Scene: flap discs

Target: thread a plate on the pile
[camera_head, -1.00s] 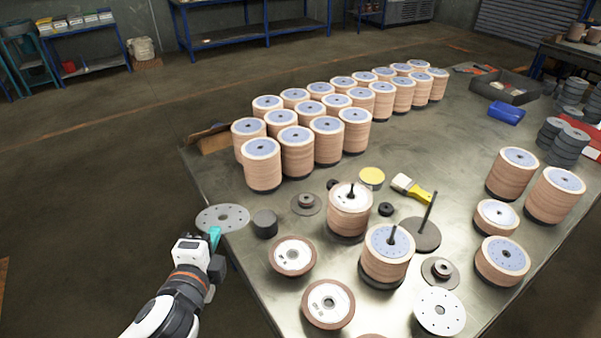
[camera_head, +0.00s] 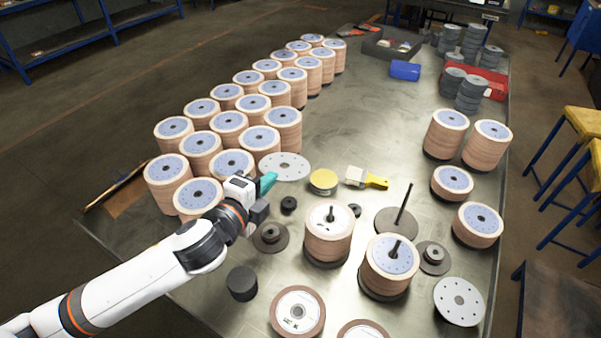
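My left gripper (camera_head: 268,184) is shut on the edge of a flat grey plate (camera_head: 287,164) with holes, held level above the table beside the rows of disc piles. The plate is apart from the spindles. Two piles have spindles poking up through them: one with a white top (camera_head: 322,214) and one with a blue-grey top (camera_head: 386,247), both to the right of and nearer than the plate. A bare rod (camera_head: 405,203) stands on a dark round base (camera_head: 392,224). Another grey plate (camera_head: 459,302) lies at the front right. My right gripper is not in view.
Rows of disc piles (camera_head: 228,127) fill the table's left side. A yellow-topped tin (camera_head: 323,180), a brush (camera_head: 373,181), a black cylinder (camera_head: 242,283) and flanges (camera_head: 270,237) lie around the spindles. Several more piles (camera_head: 445,134) stand at right.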

